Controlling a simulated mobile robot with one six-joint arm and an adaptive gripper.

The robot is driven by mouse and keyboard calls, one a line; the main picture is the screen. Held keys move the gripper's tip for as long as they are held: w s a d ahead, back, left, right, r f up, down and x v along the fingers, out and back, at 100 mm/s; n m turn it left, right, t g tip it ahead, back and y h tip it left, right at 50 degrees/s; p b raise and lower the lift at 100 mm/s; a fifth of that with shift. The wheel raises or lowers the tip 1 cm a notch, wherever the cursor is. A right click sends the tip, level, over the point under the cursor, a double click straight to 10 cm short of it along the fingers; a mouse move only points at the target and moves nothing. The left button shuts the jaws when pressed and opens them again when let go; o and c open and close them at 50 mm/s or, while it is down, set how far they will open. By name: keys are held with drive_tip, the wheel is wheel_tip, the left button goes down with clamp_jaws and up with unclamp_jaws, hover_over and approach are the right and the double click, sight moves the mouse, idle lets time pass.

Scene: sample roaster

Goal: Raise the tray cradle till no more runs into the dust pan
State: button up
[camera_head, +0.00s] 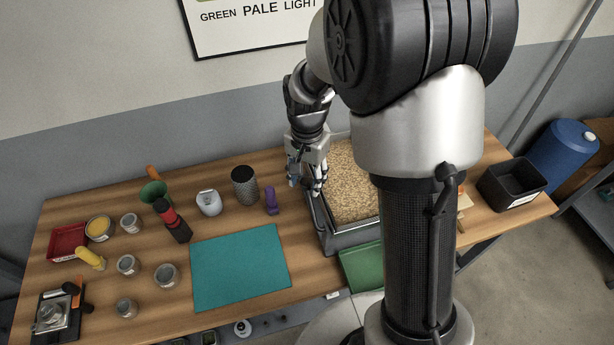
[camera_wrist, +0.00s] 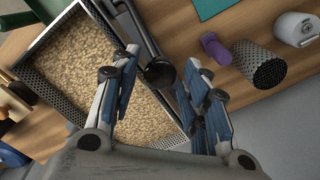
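The tray cradle is a grey metal frame (camera_head: 347,239) holding a shallow tray full of pale tan granules (camera_head: 354,185). The granules also fill the tray in the wrist view (camera_wrist: 85,70). A green pan (camera_head: 362,266), apparently the dust pan, lies at the cradle's front edge, partly hidden by my arm. My gripper (camera_head: 307,188) is at the cradle's left side toward the back. In the wrist view my gripper (camera_wrist: 160,66) has its fingers spread, with a round black knob (camera_wrist: 160,73) between the fingertips. I see gaps beside the knob; contact is unclear.
A purple object (camera_head: 271,201), a dark mesh cylinder (camera_head: 245,185) and a white canister (camera_head: 209,203) stand left of the cradle. A teal mat (camera_head: 240,268) lies bare. A black bin (camera_head: 512,182) is at the right. My arm hides the cradle's right part.

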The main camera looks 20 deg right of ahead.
clamp_jaws()
drive_tip(key=shift+d, duration=0.1)
idle(0.6)
